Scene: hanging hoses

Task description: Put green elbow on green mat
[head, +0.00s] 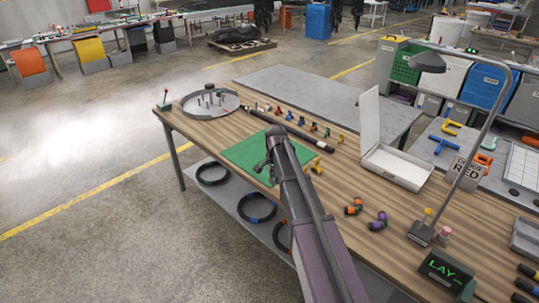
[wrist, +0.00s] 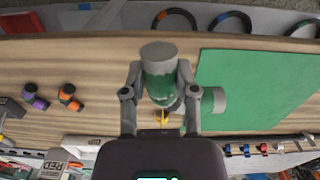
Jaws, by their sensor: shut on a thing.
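A green elbow (wrist: 158,85) with grey ends is held between the fingers of my gripper (wrist: 161,82) in the wrist view. One grey end points at the camera and the other points right, overlapping the edge of the green mat (wrist: 258,88). The mat also lies flat on the wooden table in the head view (head: 243,155). The elbow is too small and too covered by my arm to make out in that view. Its height above the table is hard to tell.
An orange-ended elbow (head: 353,207) and a purple-ended elbow (head: 378,221) lie to the right. Yellow pieces (head: 317,167) lie close to my arm. A row of small fittings (head: 288,116), a round grey tray (head: 210,103) and a white open box (head: 397,167) stand farther back.

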